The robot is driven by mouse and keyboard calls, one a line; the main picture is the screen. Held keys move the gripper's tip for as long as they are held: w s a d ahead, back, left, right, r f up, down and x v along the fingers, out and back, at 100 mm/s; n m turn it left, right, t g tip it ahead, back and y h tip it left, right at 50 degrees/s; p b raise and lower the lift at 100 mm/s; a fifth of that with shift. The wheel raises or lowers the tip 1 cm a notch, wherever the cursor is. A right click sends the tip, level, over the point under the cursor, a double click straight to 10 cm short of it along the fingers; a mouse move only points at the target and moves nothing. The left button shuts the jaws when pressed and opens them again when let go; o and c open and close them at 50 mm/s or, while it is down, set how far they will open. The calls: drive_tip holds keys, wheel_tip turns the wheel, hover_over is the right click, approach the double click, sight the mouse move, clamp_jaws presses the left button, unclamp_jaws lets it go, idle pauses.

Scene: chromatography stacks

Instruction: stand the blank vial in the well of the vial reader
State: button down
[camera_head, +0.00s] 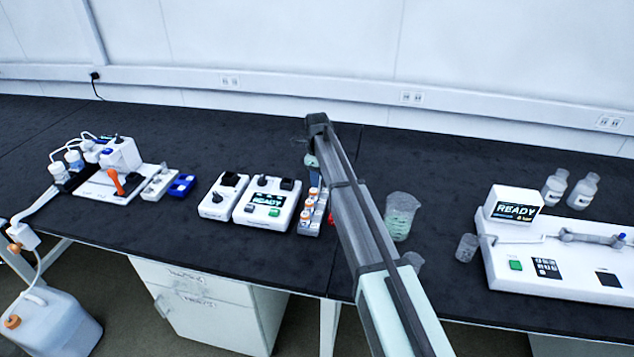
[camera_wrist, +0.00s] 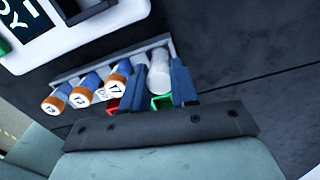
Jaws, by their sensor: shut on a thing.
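The blank vial (camera_wrist: 159,78), pale and without an orange cap in view, is between the two blue fingers of my gripper (camera_wrist: 160,68) in the wrist view. My gripper is shut on it at the end of the vial rack (camera_wrist: 68,76). I cannot tell whether the vial is still in its slot or lifted. In the head view my arm hides the vial and most of the gripper. The vial reader (camera_head: 252,212), a white box with a READY screen, stands left of the rack. It also shows in the wrist view (camera_wrist: 84,38). Its well is not clear.
Several orange-capped vials (camera_head: 309,204) stand in the rack, close beside my gripper. A smaller white device (camera_head: 215,207) is left of the reader. A beaker (camera_head: 400,216) stands right of my arm. Bare black bench (camera_head: 250,150) lies behind the reader.

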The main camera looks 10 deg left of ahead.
drive_tip(key=r, duration=0.8)
drive_tip(key=shift+a, duration=0.25)
drive_tip(key=s+a+r, duration=0.3)
drive_tip(key=a, duration=0.6)
drive_tip(key=shift+s+f, duration=0.2)
drive_tip(key=shift+f, duration=2.15)
drive_tip(key=shift+f, duration=1.45)
drive_tip(key=c, duration=0.8)
unclamp_jaws()
drive_tip(key=shift+r, duration=0.15)
